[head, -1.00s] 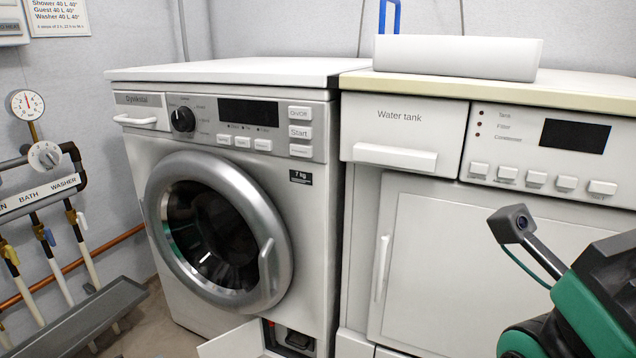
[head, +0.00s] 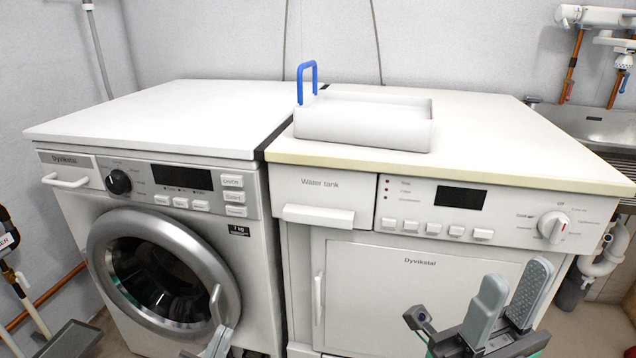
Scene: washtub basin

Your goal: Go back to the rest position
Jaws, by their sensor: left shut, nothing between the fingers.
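My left gripper (head: 217,343) shows at the bottom edge, in front of the washing machine's lower right side. Only its grey fingers show, and they are shut with nothing between them. My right gripper (head: 515,285) is at the lower right, in front of the dryer's door. Its two grey fingers point up and stand apart, with nothing between them. Both arms are mostly below the frame.
The washing machine (head: 165,190) stands at the left with its round door shut. The dryer (head: 400,270) stands beside it. A white box with a blue handle (head: 365,122) sits on the dryer top.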

